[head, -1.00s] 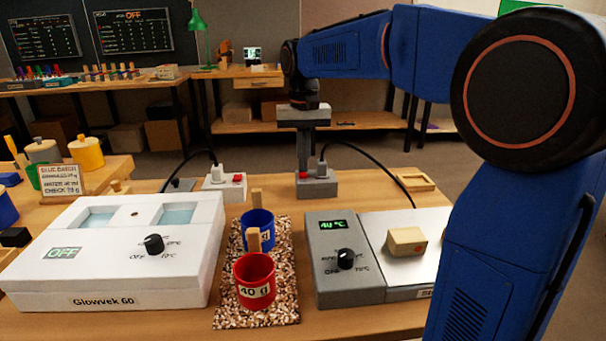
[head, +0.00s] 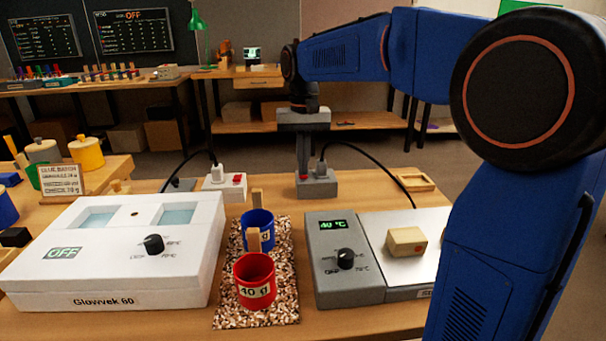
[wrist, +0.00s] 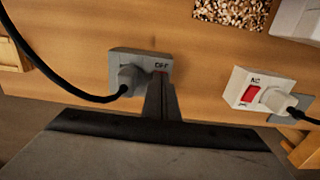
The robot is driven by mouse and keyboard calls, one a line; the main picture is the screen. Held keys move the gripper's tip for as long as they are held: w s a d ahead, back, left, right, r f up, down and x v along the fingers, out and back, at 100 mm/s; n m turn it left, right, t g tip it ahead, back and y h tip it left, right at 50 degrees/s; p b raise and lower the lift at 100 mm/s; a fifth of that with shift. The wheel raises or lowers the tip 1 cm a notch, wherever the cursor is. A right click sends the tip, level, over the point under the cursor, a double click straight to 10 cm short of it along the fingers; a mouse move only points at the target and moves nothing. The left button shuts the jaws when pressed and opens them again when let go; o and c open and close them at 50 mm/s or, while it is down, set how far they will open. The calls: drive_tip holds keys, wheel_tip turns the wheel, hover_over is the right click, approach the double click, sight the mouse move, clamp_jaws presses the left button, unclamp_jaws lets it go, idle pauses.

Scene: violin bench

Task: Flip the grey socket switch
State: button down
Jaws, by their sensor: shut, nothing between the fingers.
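My gripper (head: 303,174) is shut and empty, pointing down at the switch side of the socket. In the wrist view the grey socket (wrist: 134,58) shows an "OFF" mark beside my fingertips (wrist: 160,78), which cover the switch. I cannot tell whether the tips touch it.
A white socket (head: 225,185) with a red switch stands to the left. In front are the white Glowvek box (head: 110,285), blue cup (head: 257,228), red cup (head: 253,275) and grey heater (head: 345,282), reading 40 °C. A black cable (head: 375,158) arcs right of my gripper.

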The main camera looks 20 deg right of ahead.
drive_tip(key=shift+f, duration=0.3)
drive_tip(key=shift+r, duration=3.55)
